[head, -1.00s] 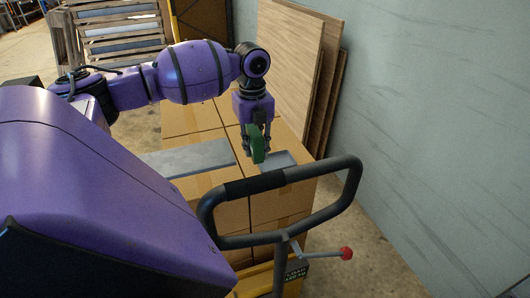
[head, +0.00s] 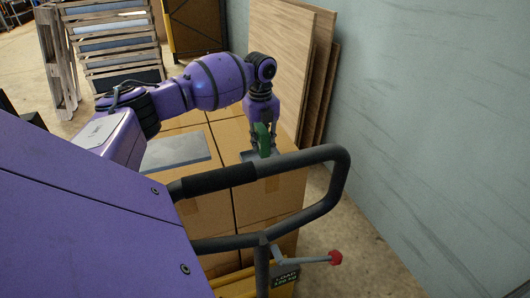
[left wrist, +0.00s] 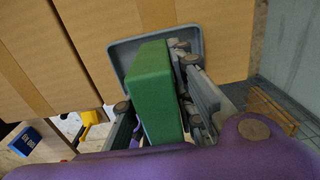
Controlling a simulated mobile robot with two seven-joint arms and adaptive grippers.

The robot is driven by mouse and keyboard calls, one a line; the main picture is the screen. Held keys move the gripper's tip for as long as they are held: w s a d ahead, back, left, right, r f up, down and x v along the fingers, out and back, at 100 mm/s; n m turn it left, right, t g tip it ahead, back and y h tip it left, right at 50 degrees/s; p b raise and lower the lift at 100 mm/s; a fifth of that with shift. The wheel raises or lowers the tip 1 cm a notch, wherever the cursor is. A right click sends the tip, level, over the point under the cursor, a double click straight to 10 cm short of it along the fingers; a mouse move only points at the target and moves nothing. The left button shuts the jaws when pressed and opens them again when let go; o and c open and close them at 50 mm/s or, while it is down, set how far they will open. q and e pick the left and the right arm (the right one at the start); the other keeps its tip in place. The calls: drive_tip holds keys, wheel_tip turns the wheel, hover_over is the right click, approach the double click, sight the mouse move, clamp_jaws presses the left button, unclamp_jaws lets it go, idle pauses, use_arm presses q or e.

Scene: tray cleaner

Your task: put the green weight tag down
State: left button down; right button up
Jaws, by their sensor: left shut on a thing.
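The green weight tag (head: 263,136) is a flat green block held upright in my left gripper (head: 262,151). In the left wrist view the green weight tag (left wrist: 152,85) sits between the two fingers, which are shut on it. Behind and below it is a small grey tray (left wrist: 122,51) with a raised rim, on the cardboard boxes. In the head view the small tray (head: 246,156) is partly hidden by the gripper and the handle. I cannot tell whether the tag touches the tray. My right gripper is not in view.
A larger flat grey plate (head: 176,152) lies on the cardboard boxes (head: 215,200) left of the gripper. A dark cart handle (head: 330,180) with a red knob (head: 335,257) stands in front. Wooden boards (head: 280,65) lean against the wall at right.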

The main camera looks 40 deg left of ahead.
sight(260, 128)
use_arm(q)
wheel_tip(260, 128, down, 3)
drive_tip(key=shift+s+f+b, duration=0.15)
drive_tip(key=shift+f+b, duration=0.05)
drive_tip(key=shift+b, duration=0.2)
drive_tip(key=shift+r, duration=0.25)
drive_tip(key=shift+f, duration=0.15)
drive_tip(key=c, duration=1.5)
unclamp_jaws()
drive_tip(key=shift+f, duration=0.1)
wheel_tip(260, 128, up, 12)
drive_tip(key=shift+r, duration=0.2)
drive_tip(key=shift+c, duration=1.3)
